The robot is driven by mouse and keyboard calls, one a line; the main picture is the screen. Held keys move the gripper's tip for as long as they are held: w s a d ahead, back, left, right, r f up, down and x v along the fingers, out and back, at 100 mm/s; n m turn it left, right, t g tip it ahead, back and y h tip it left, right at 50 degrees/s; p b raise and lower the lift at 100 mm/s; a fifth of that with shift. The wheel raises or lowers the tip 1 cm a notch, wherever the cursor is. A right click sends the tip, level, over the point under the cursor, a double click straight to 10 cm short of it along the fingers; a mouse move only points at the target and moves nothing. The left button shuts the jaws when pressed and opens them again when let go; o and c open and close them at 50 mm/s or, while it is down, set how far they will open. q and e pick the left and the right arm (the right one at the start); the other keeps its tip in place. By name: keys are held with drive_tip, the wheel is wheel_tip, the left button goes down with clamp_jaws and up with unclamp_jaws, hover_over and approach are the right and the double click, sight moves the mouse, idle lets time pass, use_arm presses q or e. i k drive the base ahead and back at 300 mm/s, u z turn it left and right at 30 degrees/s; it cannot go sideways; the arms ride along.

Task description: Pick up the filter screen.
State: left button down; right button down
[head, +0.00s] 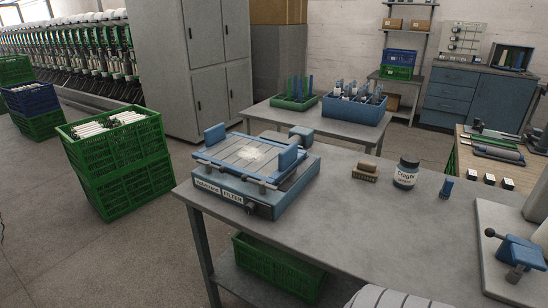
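The filter screen (243,153) is a flat, light grey rectangular panel with a bright patch in its middle. It lies on top of a blue-grey filter unit (262,209) with a label on its front. The unit stands at the left end of the grey table (400,242). Upright blue blocks stand at the screen's left and right ends, and bars run along its near side.
A brush (365,172), a labelled jar (406,173) and a small blue item (446,188) lie right of the unit. A blue clamp (520,252) stands at the far right. Green crates (115,160) stand left on the floor. The table's middle front is clear.

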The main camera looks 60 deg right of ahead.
sight(241, 154)
drive_tip(key=i, duration=1.55)
drive_tip(key=z, duration=1.55)
